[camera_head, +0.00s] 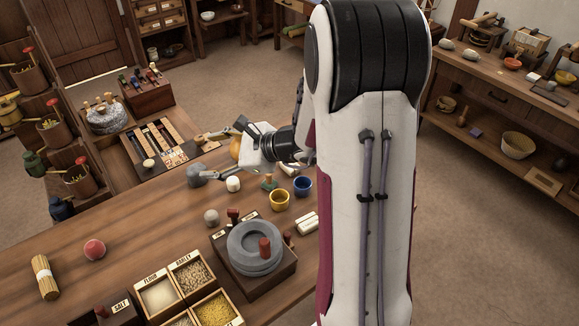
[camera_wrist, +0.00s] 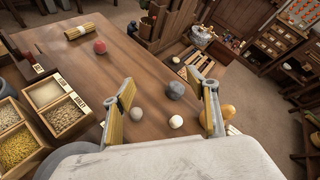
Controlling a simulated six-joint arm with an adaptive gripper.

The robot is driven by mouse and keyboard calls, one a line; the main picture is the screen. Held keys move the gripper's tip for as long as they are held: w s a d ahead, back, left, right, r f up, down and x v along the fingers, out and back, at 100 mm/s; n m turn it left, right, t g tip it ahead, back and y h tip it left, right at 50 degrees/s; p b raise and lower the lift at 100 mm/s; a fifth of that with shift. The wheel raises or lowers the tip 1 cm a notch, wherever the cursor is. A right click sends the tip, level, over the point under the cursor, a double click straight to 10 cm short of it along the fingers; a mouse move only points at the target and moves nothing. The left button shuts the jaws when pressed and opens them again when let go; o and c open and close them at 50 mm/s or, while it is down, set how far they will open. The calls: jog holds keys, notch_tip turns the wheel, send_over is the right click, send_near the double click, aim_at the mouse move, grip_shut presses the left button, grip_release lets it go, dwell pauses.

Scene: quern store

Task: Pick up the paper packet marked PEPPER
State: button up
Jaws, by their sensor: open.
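I cannot make out a paper packet marked PEPPER in either view. White wrapped pieces (camera_head: 308,222) lie right of the stone quern, but I can read no marking on them. My gripper (camera_head: 214,156) is open and empty above the far part of the table. In the wrist view its two fingers (camera_wrist: 161,84) stand wide apart. A dark grey stone (camera_wrist: 175,90) and a white ball (camera_wrist: 176,122) show on the table between and below the fingers. My arm hides part of the table's right side in the head view.
The stone quern (camera_head: 255,246) stands near the front, beside open boxes of flour (camera_head: 158,296) and barley. A red ball (camera_head: 94,250) and a straw bundle (camera_head: 45,277) lie left. The middle-left table is clear.

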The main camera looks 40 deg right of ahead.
jog(key=w+d+f+m+t+h, duration=0.1)
jog(key=d+f+m+h, duration=0.1)
jog(key=d+f+m, duration=0.3)
jog(key=w+d+f+m+t+h, duration=0.1)
jog(key=w+d+f+m+h, duration=0.15)
jog(key=d, duration=0.45)
jog(key=m+g+h, duration=0.1)
jog(key=m+h, duration=0.4)
jog(key=m, duration=0.2)
send_near(292, 166)
jog(key=shift+w+d+r+y, duration=0.1)
jog(key=shift+w+d+y, duration=0.1)
jog(key=shift+w, duration=0.4)
jog(key=shift+w+d+r+y, duration=0.1)
jog(key=shift+w+d, duration=0.1)
jog(key=shift+w, duration=0.4)
jog(key=shift+w+f, duration=0.1)
jog(key=shift+x, duration=1.05)
jog(key=shift+w+f, duration=0.1)
jog(key=shift+w+f, duration=0.1)
jog(key=shift+f+x, duration=0.15)
jog(key=shift+x, duration=1.05)
jog(key=shift+f+x, duration=0.15)
jog(key=shift+x, duration=1.1)
jog(key=shift+d, duration=0.1)
